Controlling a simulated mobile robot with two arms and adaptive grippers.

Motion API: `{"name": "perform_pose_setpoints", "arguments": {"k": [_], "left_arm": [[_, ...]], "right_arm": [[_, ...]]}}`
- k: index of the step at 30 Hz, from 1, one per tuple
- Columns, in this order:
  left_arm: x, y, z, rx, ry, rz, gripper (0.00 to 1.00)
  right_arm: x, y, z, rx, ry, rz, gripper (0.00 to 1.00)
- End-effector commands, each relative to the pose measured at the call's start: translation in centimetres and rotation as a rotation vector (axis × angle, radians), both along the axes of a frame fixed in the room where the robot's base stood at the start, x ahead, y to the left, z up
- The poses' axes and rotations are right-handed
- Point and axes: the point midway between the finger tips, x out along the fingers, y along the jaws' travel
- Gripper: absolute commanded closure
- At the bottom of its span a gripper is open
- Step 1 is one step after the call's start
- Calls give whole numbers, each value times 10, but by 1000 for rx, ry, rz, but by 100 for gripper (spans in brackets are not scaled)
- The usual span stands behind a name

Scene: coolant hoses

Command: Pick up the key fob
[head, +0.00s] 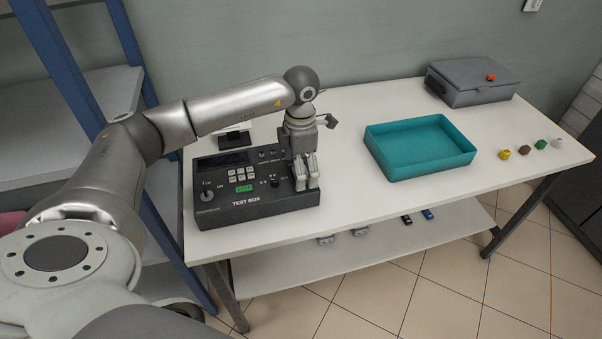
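I cannot pick out a key fob for certain in the head view. A small black item (407,218) and a small blue item (427,214) lie on the lower shelf under the table; either may be a fob, but they are too small to tell. My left gripper (307,184) points down over the right end of the dark grey test box (262,205). Its two fingers are close together, and whether they hold anything is unclear. They hide part of the box's panel. My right gripper is out of view.
On the white table (345,200) stand an empty-looking teal tray (420,147), a grey case (472,82) with an orange latch, and several small coloured pieces (523,151) at right. Two grey parts (360,232) lie on the lower shelf (290,265). A blue-framed rack (65,75) stands at left.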

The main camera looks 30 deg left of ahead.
Motion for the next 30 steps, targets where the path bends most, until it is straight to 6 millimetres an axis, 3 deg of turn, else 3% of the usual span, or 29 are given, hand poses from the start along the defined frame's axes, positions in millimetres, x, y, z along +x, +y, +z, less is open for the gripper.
{"name": "perform_pose_setpoints", "arguments": {"k": [2,13,23,30], "left_arm": [[0,0,0,0,0,0,17],[0,0,0,-1,-1,0,62],[0,0,4,-1,-1,0,62],[1,-1,28,-1,-2,0,62]], "right_arm": [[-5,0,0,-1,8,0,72],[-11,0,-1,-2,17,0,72],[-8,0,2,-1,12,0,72],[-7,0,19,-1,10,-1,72]]}}
